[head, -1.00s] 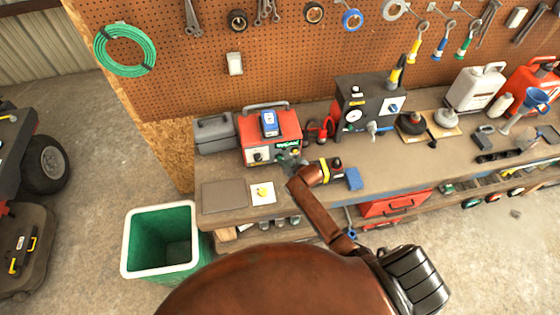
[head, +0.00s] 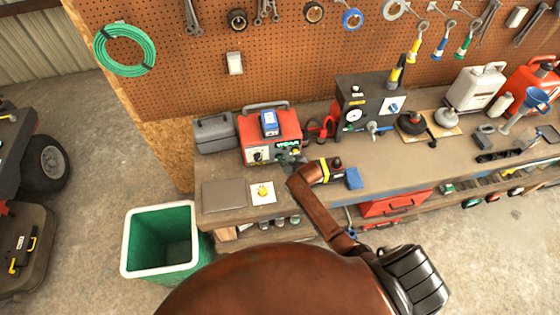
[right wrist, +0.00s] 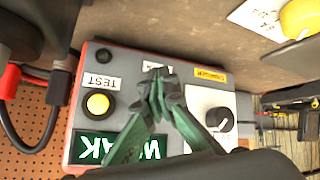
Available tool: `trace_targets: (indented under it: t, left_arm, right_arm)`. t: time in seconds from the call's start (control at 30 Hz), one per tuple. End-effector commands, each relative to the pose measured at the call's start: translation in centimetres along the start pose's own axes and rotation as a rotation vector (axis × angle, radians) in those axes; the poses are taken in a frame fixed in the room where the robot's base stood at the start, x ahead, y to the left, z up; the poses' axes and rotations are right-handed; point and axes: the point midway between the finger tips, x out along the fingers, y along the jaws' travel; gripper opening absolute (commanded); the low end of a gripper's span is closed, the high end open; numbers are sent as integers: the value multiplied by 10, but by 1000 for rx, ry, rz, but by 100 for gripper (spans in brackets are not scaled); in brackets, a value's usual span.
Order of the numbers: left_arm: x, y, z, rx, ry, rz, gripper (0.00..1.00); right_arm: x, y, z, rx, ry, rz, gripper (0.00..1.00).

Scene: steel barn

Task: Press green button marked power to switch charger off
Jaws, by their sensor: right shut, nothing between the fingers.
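The charger (head: 255,131) is a red box with a grey front panel on the bench, with a blue device on its top. In the right wrist view its panel (right wrist: 128,75) shows upside down, with a yellow button (right wrist: 98,103) beside a TEST label, a black knob (right wrist: 218,118) and a green display (right wrist: 92,148) with white letters. My right gripper (right wrist: 158,82) is shut and empty, its fingertips in front of the panel between the yellow button and the knob. They partly cover a white label. The green power button is not visible; the fingers hide that part. My left gripper is out of view.
A grey toolbox (head: 213,135) stands left of the charger, and a dark tester box (head: 366,105) with a gauge stands to the right. A white card with a yellow knob (head: 263,191) and a grey mat (head: 223,194) lie in front. A green bin (head: 128,243) stands on the floor.

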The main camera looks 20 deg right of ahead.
Motion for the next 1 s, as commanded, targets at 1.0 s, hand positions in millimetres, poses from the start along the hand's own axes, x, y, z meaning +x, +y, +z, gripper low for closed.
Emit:
trace_targets:
  t: [1.0]
  left_arm:
    - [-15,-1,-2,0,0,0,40]
  right_arm:
    - [-12,-8,8,0,0,0,0]
